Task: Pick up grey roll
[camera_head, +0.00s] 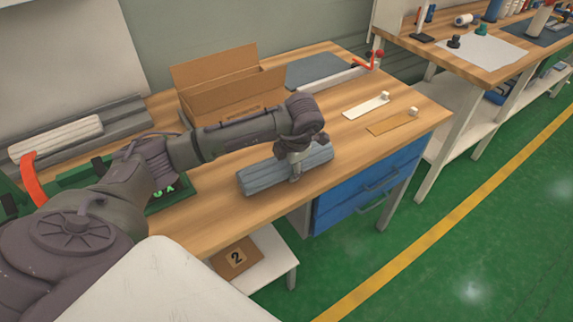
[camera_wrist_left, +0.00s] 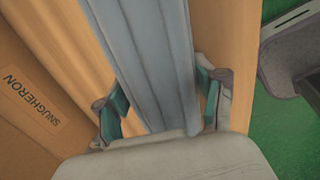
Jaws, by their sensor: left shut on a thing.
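The grey roll (camera_head: 265,179) lies along the front part of the wooden table in the head view. My left gripper (camera_head: 296,172) reaches down onto it from above, near its middle. In the left wrist view the grey roll (camera_wrist_left: 150,50) runs between the two fingers of my left gripper (camera_wrist_left: 160,108), with one finger on each side of it. The gripper is shut on the roll. The roll looks to be at table level; I cannot tell whether it is lifted. My right gripper is not in view.
An open cardboard box (camera_head: 220,87) stands behind my left arm on the table (camera_head: 225,215). A white strip (camera_head: 366,107) and a tan strip (camera_head: 392,123) lie at right. A white roll (camera_head: 57,138) lies on a grey rack at left. Blue drawers (camera_head: 368,188) are below.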

